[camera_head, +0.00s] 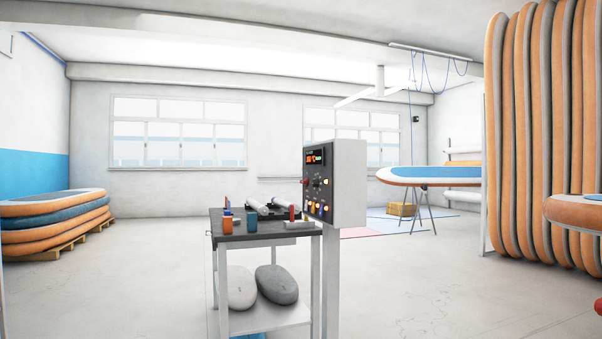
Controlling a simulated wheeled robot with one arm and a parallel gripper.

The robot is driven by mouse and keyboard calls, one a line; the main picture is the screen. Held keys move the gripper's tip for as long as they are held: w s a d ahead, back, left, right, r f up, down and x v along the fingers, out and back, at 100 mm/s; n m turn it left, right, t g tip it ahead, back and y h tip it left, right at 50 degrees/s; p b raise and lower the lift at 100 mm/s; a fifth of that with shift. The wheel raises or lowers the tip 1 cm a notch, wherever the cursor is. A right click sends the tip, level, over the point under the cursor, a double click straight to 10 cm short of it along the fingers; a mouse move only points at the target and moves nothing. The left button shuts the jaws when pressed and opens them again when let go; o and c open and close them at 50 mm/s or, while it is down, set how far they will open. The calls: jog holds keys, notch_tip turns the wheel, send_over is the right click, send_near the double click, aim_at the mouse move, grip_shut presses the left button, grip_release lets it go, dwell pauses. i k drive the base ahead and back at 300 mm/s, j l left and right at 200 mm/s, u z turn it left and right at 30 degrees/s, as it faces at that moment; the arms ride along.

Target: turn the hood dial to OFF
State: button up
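A grey control box (350,185) stands on a post in the middle of the view. Its dark front panel (311,198) faces left and shows at a steep angle. The panel carries a small display with lit red digits (314,158), several small knobs and coloured buttons. The labels are too small to read, so I cannot tell which knob is the hood dial or where it points. My gripper is not in view.
A cart (262,238) with bottles and rolls on top stands close to the box's left side. Stacked boards (55,225) lie at the far left, and upright boards (540,140) fill the right. Open floor (440,285) lies right of the post.

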aim_at(314, 182)
jog(key=i+j+z, duration=0.35)
jog(key=i+j, duration=0.65)
jog(key=j, duration=0.15)
